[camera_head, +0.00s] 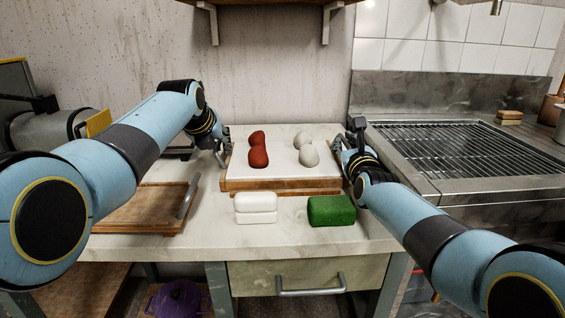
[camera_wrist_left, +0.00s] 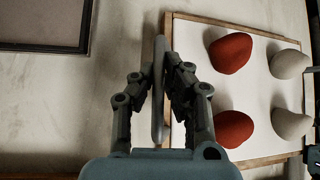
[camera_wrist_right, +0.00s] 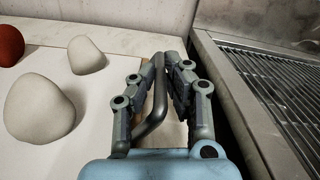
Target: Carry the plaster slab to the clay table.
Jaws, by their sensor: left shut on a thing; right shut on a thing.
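The plaster slab (camera_head: 281,167) is a white plate in a wooden frame, in the middle of the head view over a pale marble-topped table (camera_head: 180,242). I cannot tell whether it rests on the top or hangs just above it. Two red lumps (camera_head: 258,157) and two pale grey lumps (camera_head: 307,156) lie on it. My left gripper (camera_head: 225,149) is shut on the metal handle (camera_wrist_left: 158,105) at its left side. My right gripper (camera_head: 338,148) is shut on the handle (camera_wrist_right: 154,112) at its right side. I cannot tell which surface is the clay table.
A white two-part block (camera_head: 256,208) and a green block (camera_head: 332,211) stand in front of the slab. A wooden board (camera_head: 130,215) with a metal handle lies at left. A steel unit with a grate (camera_head: 450,155) adjoins at right. A wall shelf (camera_head: 265,7) hangs above.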

